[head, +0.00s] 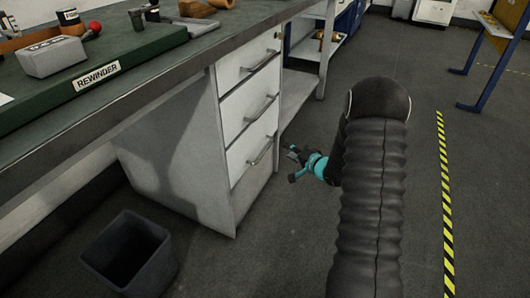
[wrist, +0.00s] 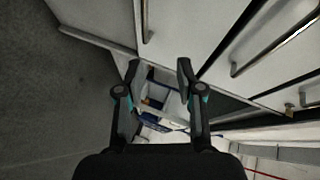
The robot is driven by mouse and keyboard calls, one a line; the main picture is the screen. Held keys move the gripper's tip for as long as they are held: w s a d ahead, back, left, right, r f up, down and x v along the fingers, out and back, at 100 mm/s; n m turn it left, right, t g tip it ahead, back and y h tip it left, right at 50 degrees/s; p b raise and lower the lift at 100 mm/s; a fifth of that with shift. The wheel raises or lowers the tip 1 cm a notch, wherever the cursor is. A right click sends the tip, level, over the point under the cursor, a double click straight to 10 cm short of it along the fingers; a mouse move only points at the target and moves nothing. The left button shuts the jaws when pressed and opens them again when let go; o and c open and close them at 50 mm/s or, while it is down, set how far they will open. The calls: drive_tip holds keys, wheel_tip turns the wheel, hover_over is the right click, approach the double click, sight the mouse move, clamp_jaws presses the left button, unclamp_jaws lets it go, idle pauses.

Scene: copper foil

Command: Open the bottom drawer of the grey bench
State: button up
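The grey bench (head: 180,165) has a stack of three pale drawers at its end, each with a metal bar handle. The bottom drawer (head: 250,183) looks shut and flush with the front. Its handle (head: 262,150) is the lowest one, and in the wrist view the bottom drawer's handle (wrist: 148,20) shows at the top. My gripper (head: 293,158) is low, just right of the bottom drawer front. In the wrist view my gripper (wrist: 158,68) has its two fingers apart with nothing between them. The handle lies beyond the fingertips, apart from them.
The middle drawer (head: 251,125) and top drawer (head: 249,58) are above and look shut. A dark bin (head: 128,255) stands on the floor at lower left. A low shelf (head: 296,97) is beyond the drawers. The floor (head: 400,60) to the right is clear up to a yellow-black strip (head: 445,190).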

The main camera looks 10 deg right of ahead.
drive_tip(key=m+y, duration=0.1)
drive_tip(key=y, duration=0.1)
approach(265, 150)
drive_tip(key=x, duration=1)
drive_tip(key=shift+w+d+f+b, duration=0.1)
drive_tip(key=shift+w+f+b, duration=0.2)
drive_tip(key=shift+b, duration=0.1)
drive_tip(key=shift+s, duration=0.1)
clamp_jaws()
